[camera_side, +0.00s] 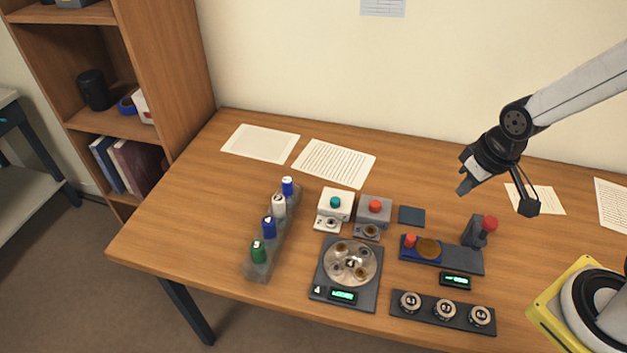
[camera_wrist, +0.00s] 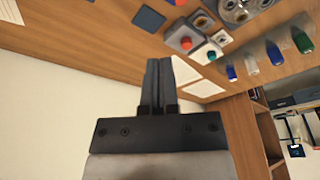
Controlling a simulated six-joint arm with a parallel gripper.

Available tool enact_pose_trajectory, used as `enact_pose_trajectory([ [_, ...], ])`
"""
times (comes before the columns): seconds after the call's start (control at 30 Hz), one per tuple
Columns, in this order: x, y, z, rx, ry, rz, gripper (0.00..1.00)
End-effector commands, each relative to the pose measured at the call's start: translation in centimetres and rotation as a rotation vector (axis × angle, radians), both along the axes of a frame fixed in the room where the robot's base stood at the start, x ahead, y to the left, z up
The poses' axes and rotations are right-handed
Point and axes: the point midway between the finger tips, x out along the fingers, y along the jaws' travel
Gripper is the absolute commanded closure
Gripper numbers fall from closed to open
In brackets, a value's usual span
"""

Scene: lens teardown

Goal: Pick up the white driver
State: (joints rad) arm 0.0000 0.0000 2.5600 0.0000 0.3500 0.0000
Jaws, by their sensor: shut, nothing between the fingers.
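The white driver (camera_side: 278,206) stands upright in a grey rack (camera_side: 259,270) at the left of the table's work area. Blue drivers stand on both sides of it and a green driver (camera_side: 258,251) stands at the near end. In the wrist view the white driver (camera_wrist: 251,67) shows at the upper right, between two blue ones. My gripper (camera_side: 465,190) is raised above the right part of the table, well to the right of the rack. In the wrist view my gripper (camera_wrist: 157,62) has its fingers together with nothing between them. The drivers' lower parts are hidden in the rack.
Right of the rack are a white box with a teal button (camera_side: 335,202), a grey box with a red button (camera_side: 374,205) and a round clear carousel (camera_side: 350,262). A red-knobbed press (camera_side: 480,232) and several labelled knobs (camera_side: 444,309) stand further right.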

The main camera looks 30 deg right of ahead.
Motion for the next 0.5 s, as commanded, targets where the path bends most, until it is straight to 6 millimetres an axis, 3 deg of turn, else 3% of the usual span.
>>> enact_pose_trajectory([
  [0.1,0.0,0.0,0.0,0.0,0.0,0.0,0.97],
  [0.37,0.0,0.0,0.0,0.0,0.0,0.0,0.16],
  [0.5,0.0,0.0,0.0,0.0,0.0,0.0,0.16],
])
